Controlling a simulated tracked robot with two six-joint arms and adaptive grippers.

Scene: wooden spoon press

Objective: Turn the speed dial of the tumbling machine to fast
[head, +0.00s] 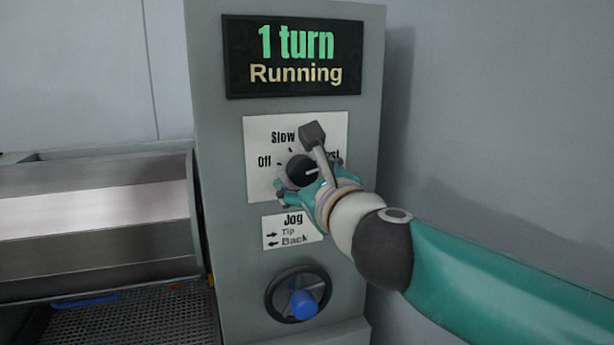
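The speed dial (299,172) is a black round knob on a white label plate (258,130) marked Off, Slow and a partly hidden word at the right that ends in "st". Its white pointer line points right, towards that partly hidden word. My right gripper (298,163) is in front of the dial, its fingers spread apart with the knob showing between them. One dark fingertip is above the knob and the other finger is at its lower left. Whether a finger touches the knob is unclear. The display (294,57) reads "1 turn" and "Running". My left gripper is out of view.
Below the dial are a Jog label (288,232) and a black handwheel (273,298) with a blue knob (302,304). A metal drum (95,205) lies at the left, above a perforated tray (140,315). Right of the grey panel is bare wall.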

